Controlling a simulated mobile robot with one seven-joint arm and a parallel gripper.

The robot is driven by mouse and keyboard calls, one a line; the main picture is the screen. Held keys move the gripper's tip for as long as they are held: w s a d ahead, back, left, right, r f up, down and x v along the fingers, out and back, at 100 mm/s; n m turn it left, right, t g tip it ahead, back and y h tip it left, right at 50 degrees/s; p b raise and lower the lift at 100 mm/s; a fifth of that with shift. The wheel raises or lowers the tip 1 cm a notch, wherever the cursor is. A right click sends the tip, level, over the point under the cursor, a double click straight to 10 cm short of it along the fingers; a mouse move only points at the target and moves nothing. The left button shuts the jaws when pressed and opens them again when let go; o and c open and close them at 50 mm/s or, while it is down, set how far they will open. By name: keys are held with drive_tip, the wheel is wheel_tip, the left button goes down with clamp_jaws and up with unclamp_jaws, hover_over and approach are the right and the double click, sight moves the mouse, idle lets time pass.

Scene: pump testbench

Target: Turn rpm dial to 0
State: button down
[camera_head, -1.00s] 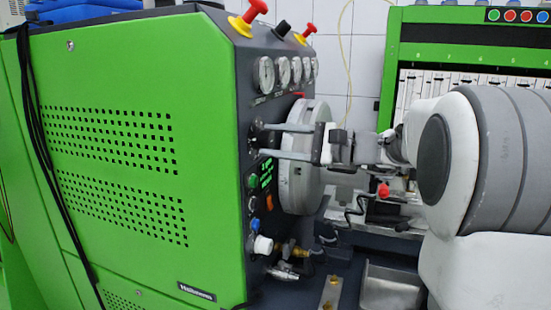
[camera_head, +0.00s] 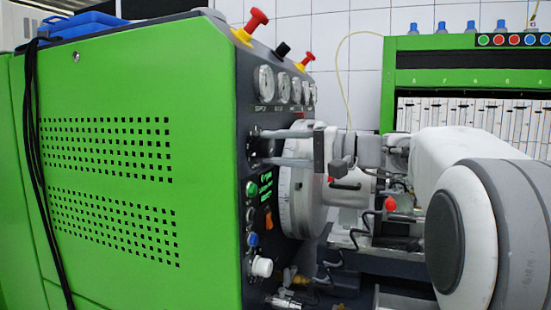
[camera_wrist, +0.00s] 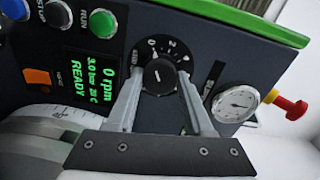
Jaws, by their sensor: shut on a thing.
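The black rpm dial (camera_wrist: 158,77) sits on the dark panel, with a printed scale from 0 upward around its top. A short white mark shows on its face; which figure it points to is hard to tell. My gripper (camera_wrist: 160,84) has one finger on each side of the dial and is shut on it. In the head view my gripper (camera_head: 262,147) reaches the panel from the right, and its fingers hide most of the dial. The green display (camera_wrist: 99,80) reads 0 rpm, 3.0 bar, 23 C and READY.
A pressure gauge (camera_wrist: 235,103) is right of the dial. A large pale flywheel (camera_head: 300,195) stands close below my gripper.

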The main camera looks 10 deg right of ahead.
idle(0.4)
drive_tip(key=shift+c, duration=1.4)
unclamp_jaws()
drive_tip(key=shift+d, duration=0.1)
drive_tip(key=p+v, duration=0.2)
drive_tip(key=v, duration=1.5)
drive_tip(key=shift+p, duration=0.4)
drive_tip(key=shift+s, duration=0.15)
